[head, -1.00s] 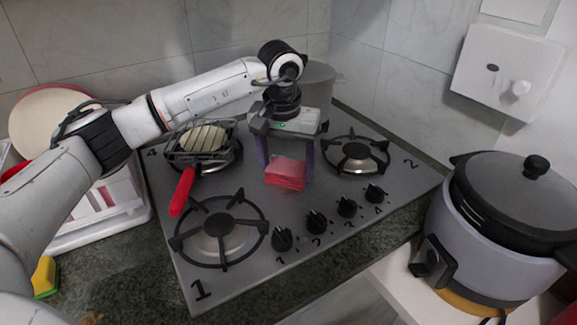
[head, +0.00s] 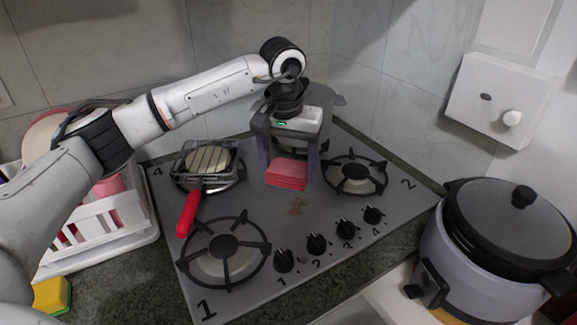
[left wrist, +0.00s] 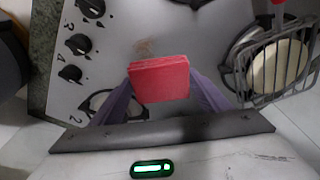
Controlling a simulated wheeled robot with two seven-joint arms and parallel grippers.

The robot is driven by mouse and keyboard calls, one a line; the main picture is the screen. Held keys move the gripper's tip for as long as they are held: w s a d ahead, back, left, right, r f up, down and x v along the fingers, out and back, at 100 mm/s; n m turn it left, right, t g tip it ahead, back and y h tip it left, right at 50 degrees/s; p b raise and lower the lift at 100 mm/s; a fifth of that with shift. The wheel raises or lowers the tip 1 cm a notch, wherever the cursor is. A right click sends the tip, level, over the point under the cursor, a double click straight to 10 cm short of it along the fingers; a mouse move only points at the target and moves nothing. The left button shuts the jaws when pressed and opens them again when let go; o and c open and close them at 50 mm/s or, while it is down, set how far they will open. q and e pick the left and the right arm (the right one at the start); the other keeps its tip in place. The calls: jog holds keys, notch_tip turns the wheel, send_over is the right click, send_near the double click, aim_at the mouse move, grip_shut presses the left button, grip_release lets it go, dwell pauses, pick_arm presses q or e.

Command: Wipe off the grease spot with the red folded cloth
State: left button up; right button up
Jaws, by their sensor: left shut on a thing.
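The red folded cloth (head: 287,173) is between the fingers of my left gripper (head: 288,165), which is shut on it. In the head view the cloth hangs over the middle of the stovetop. The left wrist view shows the cloth (left wrist: 159,79) between the purple fingers. The grease spot (head: 297,207) is a brownish smear on the grey stovetop (head: 330,205), just in front of the cloth and uncovered. It also shows in the left wrist view (left wrist: 145,46), beyond the cloth. My right gripper is not in view.
A grill rack with a red handle (head: 189,214) lies on the back left burner. A front left burner (head: 224,253), a right burner (head: 354,174) and several knobs (head: 316,243) surround the spot. A pot (head: 322,95) stands behind my gripper. A large cooker (head: 500,235) stands at right.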

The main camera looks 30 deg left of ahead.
pick_arm(q)
jog(key=shift+r+p, duration=0.7)
jog(key=shift+r, duration=0.8)
